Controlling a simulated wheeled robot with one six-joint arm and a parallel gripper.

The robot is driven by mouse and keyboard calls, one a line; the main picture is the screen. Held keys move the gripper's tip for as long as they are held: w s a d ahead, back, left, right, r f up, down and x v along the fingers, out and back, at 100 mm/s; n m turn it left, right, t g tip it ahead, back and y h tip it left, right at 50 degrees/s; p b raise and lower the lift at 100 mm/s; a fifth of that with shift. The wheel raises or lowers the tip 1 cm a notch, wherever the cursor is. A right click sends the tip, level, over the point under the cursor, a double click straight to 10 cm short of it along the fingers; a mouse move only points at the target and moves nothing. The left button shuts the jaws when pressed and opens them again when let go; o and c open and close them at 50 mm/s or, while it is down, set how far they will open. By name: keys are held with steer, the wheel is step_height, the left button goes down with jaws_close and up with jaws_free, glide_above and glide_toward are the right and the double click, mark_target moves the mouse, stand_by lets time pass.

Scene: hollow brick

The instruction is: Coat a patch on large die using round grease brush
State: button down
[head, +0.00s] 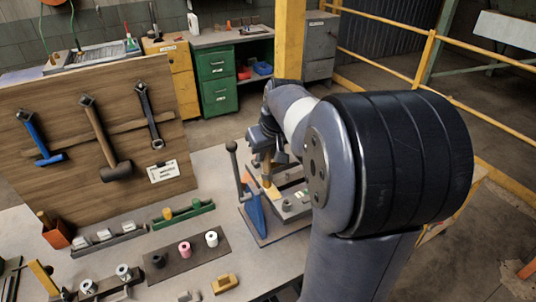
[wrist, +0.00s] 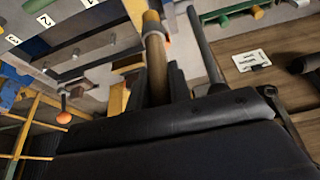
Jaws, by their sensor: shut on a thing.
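My gripper (head: 265,150) is over the bench, pointing down beside the lever press. It is shut on the round grease brush, whose wooden handle (wrist: 155,55) stands between the dark fingers in the wrist view. In the head view the brush handle (head: 267,168) shows just below the fingers; its bristle end is hard to make out. Below and right of it is a grey metal block (head: 291,206) with small pale labels, partly behind my arm. I cannot tell for sure whether this is the large die, or whether the brush touches it.
A blue bracket (head: 254,214) and an upright lever with a dark knob (head: 232,146) stand close left of my gripper. A dark mat (head: 170,262) holds several small cylinders. A tool board (head: 100,140) with hammers and wrench rises at the left. A yellow-brown block (head: 225,284) lies in front.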

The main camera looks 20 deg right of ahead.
steer(key=shift+r+p, duration=1.45)
steer(key=shift+r, duration=0.7)
